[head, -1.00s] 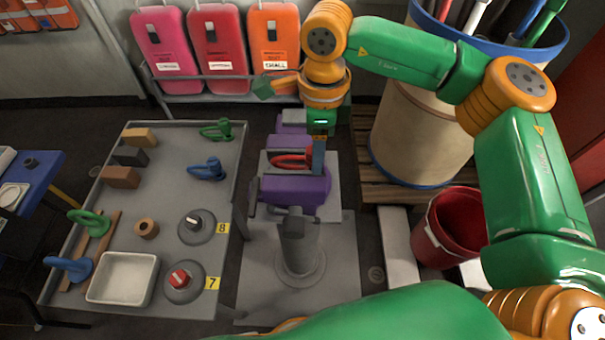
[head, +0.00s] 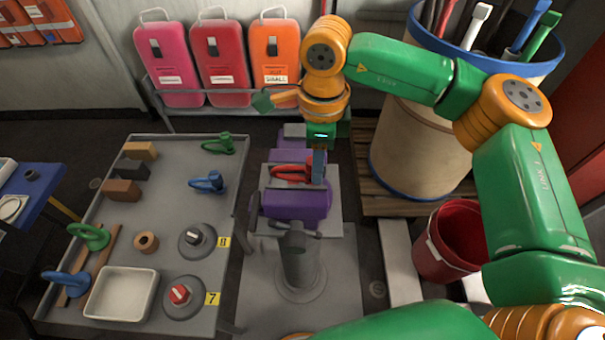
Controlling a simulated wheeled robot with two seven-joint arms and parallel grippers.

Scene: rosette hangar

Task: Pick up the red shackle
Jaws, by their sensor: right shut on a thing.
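The red shackle (head: 291,174) lies on its side between the jaws of the purple vise (head: 296,202), at the middle of the head view. My right gripper (head: 318,172) points down at the right end of the shackle and is shut on it. The gripper's blue finger covers that end of the shackle. I cannot tell whether the shackle still touches the vise. My left gripper is not in view.
A grey table (head: 184,155) on the left holds a green shackle (head: 218,144), a blue shackle (head: 207,182), blocks and a white tray (head: 121,294). A tan barrel (head: 412,140) and a red bucket (head: 436,245) stand right of the vise. Coloured cases hang behind.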

